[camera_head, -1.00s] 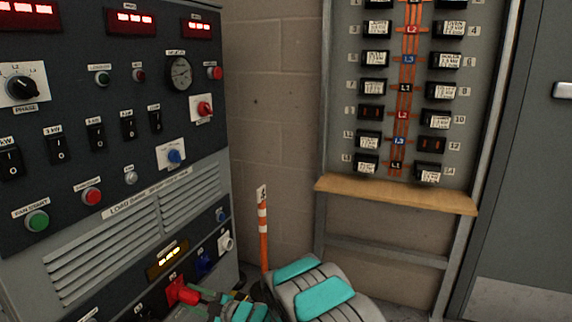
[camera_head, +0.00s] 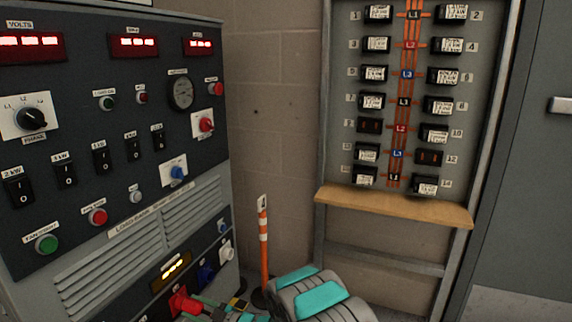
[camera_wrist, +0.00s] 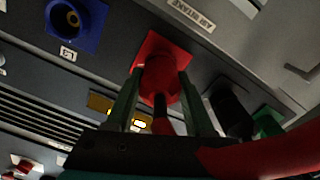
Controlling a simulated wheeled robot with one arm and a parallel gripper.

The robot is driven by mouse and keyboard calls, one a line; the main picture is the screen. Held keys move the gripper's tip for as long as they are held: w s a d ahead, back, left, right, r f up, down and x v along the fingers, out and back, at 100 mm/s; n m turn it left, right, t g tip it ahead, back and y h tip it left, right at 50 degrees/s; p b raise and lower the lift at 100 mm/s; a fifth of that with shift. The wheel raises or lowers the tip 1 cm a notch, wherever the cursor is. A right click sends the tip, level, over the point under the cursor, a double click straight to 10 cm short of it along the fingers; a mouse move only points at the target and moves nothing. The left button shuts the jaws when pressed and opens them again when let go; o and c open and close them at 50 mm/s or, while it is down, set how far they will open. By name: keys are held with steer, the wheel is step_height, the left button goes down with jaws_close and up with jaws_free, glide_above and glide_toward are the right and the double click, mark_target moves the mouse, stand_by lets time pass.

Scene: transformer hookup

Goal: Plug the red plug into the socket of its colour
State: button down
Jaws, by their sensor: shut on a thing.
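The red plug (camera_wrist: 162,90) is between the two green fingers of my gripper (camera_wrist: 160,98), which is shut on it. A red cable runs from it to the lower right in the wrist view. The plug's front is at the square red socket (camera_wrist: 178,52) and lines up with it. The contact is hidden, so I cannot tell how deep it sits. In the head view the red socket (camera_head: 176,299) and plug are low on the cabinet front, partly hidden by my gripper (camera_head: 203,310).
A blue socket (camera_wrist: 76,20) marked L3 is beside the red one; a black socket (camera_wrist: 230,106) and a green one (camera_wrist: 268,124) are on its other side. A white socket (camera_head: 227,251) is farther along. An orange-white post (camera_head: 263,240) stands by the cabinet corner.

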mark_target(209, 313)
steer(key=shift+r+m+p, duration=0.1)
steer(key=shift+m+p, duration=0.3)
steer(key=shift+p, duration=0.15)
steer(key=shift+m+p, duration=0.8)
steer(key=shift+p, duration=0.1)
steer(key=m, duration=0.3)
steer(key=shift+c, duration=0.9)
jaws_free()
steer(key=shift+f+b+v, duration=0.2)
steer(key=shift+b+v, duration=0.25)
steer(key=shift+v, duration=1)
steer(key=shift+b+v, duration=0.3)
steer(key=shift+v, duration=0.8)
steer(key=shift+r, duration=0.1)
